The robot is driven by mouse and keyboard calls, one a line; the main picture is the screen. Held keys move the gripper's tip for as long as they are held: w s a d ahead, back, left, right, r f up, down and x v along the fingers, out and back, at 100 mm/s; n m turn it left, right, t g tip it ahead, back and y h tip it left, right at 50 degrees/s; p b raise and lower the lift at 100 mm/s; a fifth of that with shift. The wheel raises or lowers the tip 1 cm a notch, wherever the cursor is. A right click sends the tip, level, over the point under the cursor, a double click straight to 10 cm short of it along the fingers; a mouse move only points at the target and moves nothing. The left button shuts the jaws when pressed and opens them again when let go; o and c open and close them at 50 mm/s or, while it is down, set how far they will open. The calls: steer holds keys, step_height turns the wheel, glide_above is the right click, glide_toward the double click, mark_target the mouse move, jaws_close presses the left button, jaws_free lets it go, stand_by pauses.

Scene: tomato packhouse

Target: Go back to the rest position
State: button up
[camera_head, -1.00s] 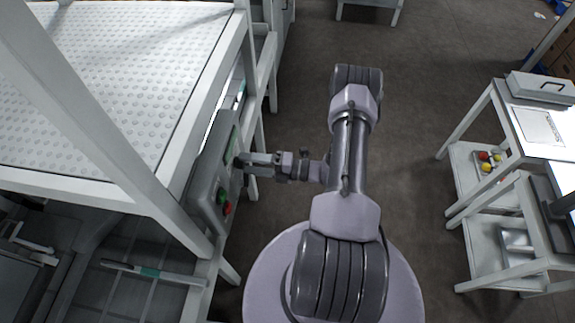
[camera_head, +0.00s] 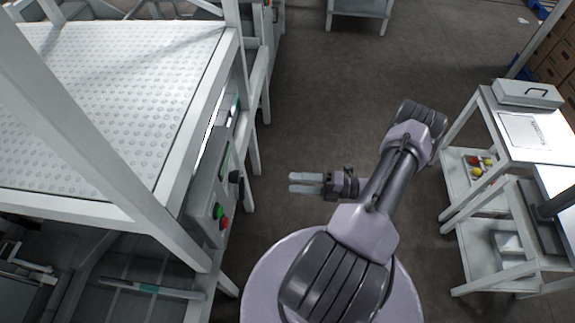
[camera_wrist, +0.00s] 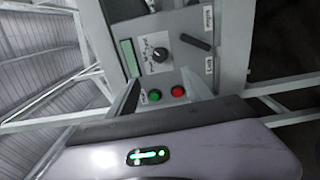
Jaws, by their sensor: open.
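My gripper (camera_head: 305,183) is open and empty in the head view. It hangs over the floor to the right of a grey control panel (camera_head: 206,196), clearly apart from it. The panel is on the side of the white machine frame. In the wrist view the panel (camera_wrist: 172,83) shows a dial (camera_wrist: 160,54), a small green screen (camera_wrist: 130,58), a black lever (camera_wrist: 196,42), a green button (camera_wrist: 154,96) and a red button (camera_wrist: 179,91). Part of my own arm fills the bottom of the wrist view.
A white machine with a dimpled top (camera_head: 110,95) stands at the left. At the right is a white table (camera_head: 505,135) with a grey case (camera_head: 527,93) on top and tomatoes (camera_head: 477,165) on its shelf. The floor between is clear.

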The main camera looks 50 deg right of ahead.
steer(key=w+a+r+n+g+h, duration=0.1)
steer(key=w+a+r+n+g, duration=0.2)
steer(key=a+r+n+g, duration=0.5)
steer(key=w+a+r+n+g, duration=0.3)
steer(key=a+r+n+g, duration=0.1)
steer(key=r+n, duration=0.8)
steer(key=s+a+r+n+t+h, duration=0.1)
steer(key=s+a+r+n+h, duration=0.3)
steer(key=a+r+n, duration=0.3)
steer(key=s+a+r+n+t+h, duration=0.2)
steer(key=s+a+r+n+h, duration=0.2)
steer(key=a+r+n, duration=0.4)
steer(key=s+n, duration=0.1)
steer(key=n, duration=0.5)
steer(key=shift+s+r+n+t, duration=0.2)
steer(key=shift+r+n+t, duration=0.1)
steer(key=shift+n, duration=0.1)
